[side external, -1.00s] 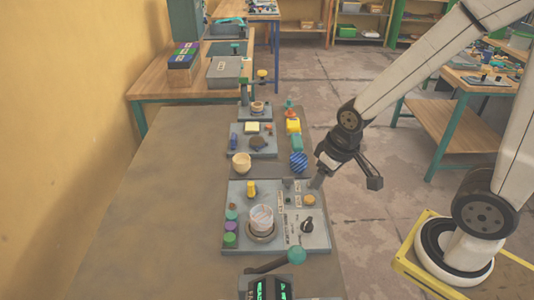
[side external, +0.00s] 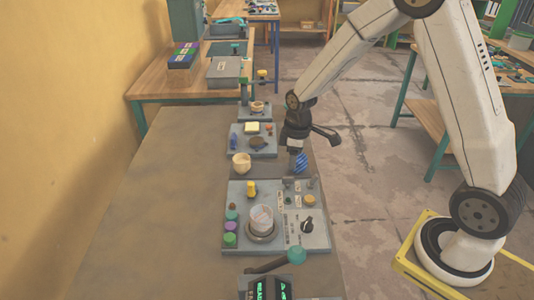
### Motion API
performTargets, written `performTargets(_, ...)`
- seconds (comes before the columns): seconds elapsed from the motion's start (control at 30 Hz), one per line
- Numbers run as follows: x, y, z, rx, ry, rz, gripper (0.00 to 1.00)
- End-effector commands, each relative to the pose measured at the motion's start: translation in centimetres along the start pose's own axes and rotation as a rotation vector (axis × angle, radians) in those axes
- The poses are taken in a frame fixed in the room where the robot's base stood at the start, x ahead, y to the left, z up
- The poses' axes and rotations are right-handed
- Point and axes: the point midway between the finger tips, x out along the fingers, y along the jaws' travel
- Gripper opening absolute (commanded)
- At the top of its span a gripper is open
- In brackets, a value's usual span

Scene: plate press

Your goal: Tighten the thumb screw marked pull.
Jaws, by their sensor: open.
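I cannot tell which part is the thumb screw marked pull. My gripper (side external: 295,161) points down above the far edge of the panel, by the blue striped ball (side external: 302,162), which it partly covers. The gripper is open; its fingertips are small and hard to make out. I see nothing held in it.
A lever with a teal ball (side external: 296,255) stands at the near end. A tan cup (side external: 241,163) and a second grey plate (side external: 237,152) with small parts lie beyond the panel. The table's left side is clear.

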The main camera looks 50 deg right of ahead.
Motion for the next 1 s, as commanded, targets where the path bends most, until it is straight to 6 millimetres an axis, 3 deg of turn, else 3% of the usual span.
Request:
performTargets(0.1,1.8,1.8,-0.7,-0.088,-0.022,-0.019,0.51)
performTargets(0.3,3.5,3.6,-1.2,-0.186,-0.039,-0.040,0.51)
performTargets(0.77,4.4,3.9,-1.3,-0.210,-0.043,-0.045,0.51)
performTargets(1.0,6.3,3.8,-1.1,-0.210,-0.043,-0.046,0.51)
